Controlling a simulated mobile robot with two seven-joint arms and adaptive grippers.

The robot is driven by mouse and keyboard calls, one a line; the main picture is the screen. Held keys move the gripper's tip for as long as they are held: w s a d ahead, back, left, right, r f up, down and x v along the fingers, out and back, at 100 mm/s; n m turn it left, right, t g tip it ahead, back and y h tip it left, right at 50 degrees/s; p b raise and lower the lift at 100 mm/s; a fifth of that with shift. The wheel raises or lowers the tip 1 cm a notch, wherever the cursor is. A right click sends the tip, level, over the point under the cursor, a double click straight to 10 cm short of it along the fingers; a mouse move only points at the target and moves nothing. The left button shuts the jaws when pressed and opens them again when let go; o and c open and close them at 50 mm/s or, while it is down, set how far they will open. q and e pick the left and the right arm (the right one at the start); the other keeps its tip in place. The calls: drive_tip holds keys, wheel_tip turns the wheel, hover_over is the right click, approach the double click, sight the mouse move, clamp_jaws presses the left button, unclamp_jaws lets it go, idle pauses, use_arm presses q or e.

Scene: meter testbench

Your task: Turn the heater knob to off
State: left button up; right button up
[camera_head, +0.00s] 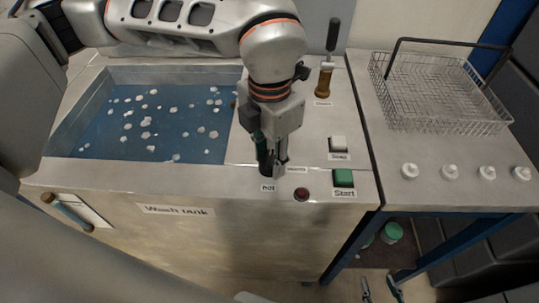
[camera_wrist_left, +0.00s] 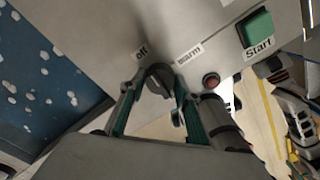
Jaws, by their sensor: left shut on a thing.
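The heater knob (camera_wrist_left: 158,80) is dark grey and sits on the wash tank's front edge, between my left gripper's green-padded fingers. My left gripper (camera_wrist_left: 158,98) is shut on it. In the head view the left gripper (camera_head: 272,168) reaches down from above and mostly hides the knob. In the left wrist view, an "off" label (camera_wrist_left: 141,54) and a "warm" label (camera_wrist_left: 189,54) lie beyond the knob. A "hot" label (camera_head: 267,188) shows in the head view. Where the knob points is unclear. My right gripper (camera_head: 381,290) is low at the bottom edge, its fingertips apart.
A dark red button (camera_head: 301,194) and a green start button (camera_head: 343,177) are close to the right. The white soap button (camera_head: 338,144) and a brown-based lever (camera_head: 325,80) stand behind. The wash tank (camera_head: 140,166) is left; a wire basket (camera_head: 440,90) is right.

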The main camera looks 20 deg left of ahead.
sight(270, 157)
use_arm(q)
drive_tip(key=shift+n, duration=0.5)
drive_tip(key=o, duration=1.1)
drive_tip(key=shift+o, duration=0.2)
wheel_tip(270, 157, up, 12)
